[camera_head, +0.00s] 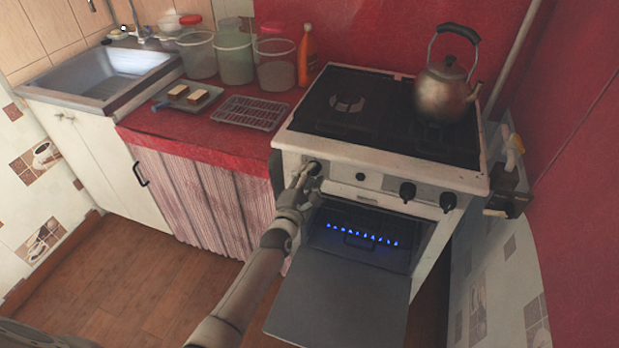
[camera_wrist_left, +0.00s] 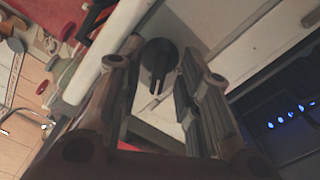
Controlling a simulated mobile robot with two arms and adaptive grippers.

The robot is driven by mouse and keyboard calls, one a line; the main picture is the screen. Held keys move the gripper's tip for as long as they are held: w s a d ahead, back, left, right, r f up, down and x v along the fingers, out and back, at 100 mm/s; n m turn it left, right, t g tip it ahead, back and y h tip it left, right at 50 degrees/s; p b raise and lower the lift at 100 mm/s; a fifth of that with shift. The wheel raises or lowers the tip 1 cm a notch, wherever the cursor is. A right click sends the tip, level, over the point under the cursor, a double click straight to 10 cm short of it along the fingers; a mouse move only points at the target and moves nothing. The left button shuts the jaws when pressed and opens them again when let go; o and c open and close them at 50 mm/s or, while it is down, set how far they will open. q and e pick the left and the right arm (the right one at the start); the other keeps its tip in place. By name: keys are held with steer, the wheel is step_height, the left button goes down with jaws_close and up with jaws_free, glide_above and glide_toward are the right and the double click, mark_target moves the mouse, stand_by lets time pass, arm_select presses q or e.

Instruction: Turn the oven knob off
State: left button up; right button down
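The stove's front panel (camera_head: 381,180) carries several black knobs. My left gripper (camera_head: 309,175) is at the leftmost knob, which it partly hides in the head view. In the left wrist view this black knob (camera_wrist_left: 157,56) shows between the tips of the two fingers, its ridge pointing along the fingers. The fingers are apart, with gaps beside the knob; I cannot tell whether either touches it. The oven door (camera_head: 340,298) hangs open, and a row of blue flames (camera_head: 362,234) burns inside. My right gripper is in neither view.
A kettle (camera_head: 444,95) stands on the stove top's right side. Left of the stove, the red counter (camera_head: 190,137) holds a drying rack (camera_head: 251,113), a tray with bread, jars and an orange bottle (camera_head: 307,55). The open door sticks out right of my left arm.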

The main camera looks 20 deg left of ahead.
arm_select(q)
steer(key=shift+w, duration=0.1)
steer(key=shift+c, duration=0.5)
jaws_close()
steer(key=shift+m, duration=0.3)
steer(key=m+p, duration=0.2)
steer(key=m, duration=2.1)
steer(key=shift+f, duration=0.1)
steer(key=shift+m, duration=0.3)
